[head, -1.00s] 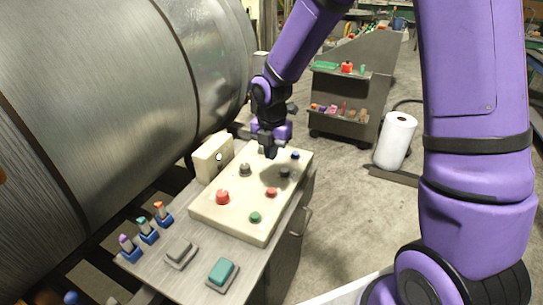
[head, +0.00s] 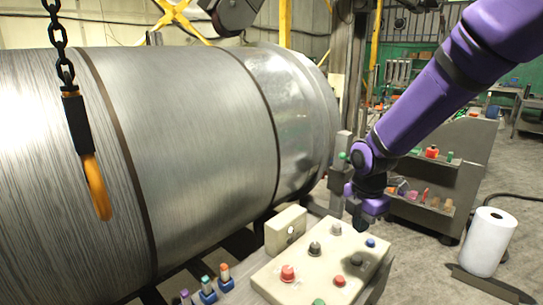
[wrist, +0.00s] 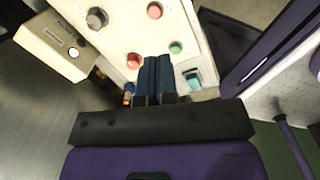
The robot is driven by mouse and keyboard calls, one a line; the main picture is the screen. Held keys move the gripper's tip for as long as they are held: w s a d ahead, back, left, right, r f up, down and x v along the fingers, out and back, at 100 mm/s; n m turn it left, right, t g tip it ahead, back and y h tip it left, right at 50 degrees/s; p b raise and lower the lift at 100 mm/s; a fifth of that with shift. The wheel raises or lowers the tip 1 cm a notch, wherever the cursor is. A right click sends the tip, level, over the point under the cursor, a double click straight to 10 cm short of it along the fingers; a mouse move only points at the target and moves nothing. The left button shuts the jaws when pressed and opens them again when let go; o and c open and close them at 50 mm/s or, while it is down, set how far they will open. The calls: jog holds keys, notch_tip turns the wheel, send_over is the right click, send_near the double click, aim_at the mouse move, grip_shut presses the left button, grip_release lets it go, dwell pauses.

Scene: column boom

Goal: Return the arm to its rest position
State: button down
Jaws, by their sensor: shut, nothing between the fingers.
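My gripper (head: 361,220) hangs at the lower end of my purple arm, over the far end of a cream control panel (head: 268,283). In the wrist view its two dark blue fingers (wrist: 157,72) are together, with nothing between them. The panel also shows there, beyond the fingers (wrist: 122,14). It carries a large red button (head: 287,273), a grey knob (head: 314,249), a blue button (head: 370,243) and several other controls. The fingertips overlap the panel in the head view, and I cannot tell their exact height above it.
A cream box (head: 285,230) stands beside the panel. Small blue-based switches (head: 208,291) sit at the lower left. A large metal cylinder (head: 190,140) fills the left, with a chain and orange hook (head: 97,185) before it. A grey cart (head: 432,190) and white roll (head: 489,242) stand right.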

jog(key=s+d+r+m+t, duration=0.1)
jog(key=s+d+r+m, duration=0.1)
jog(key=s+r+m, duration=0.4)
jog(key=s+d+r+m+t, duration=0.1)
jog(key=s+d+r+m, duration=0.25)
jog(key=r+m, duration=0.35)
jog(key=s+d+r+m+t, duration=0.1)
jog(key=s+r+m, duration=0.2)
jog(key=s+m, duration=0.2)
jog(key=s+d+r+m+t, duration=0.1)
jog(key=s+r+m, duration=0.2)
jog(key=s+m, duration=0.2)
jog(key=shift+s, duration=1.85)
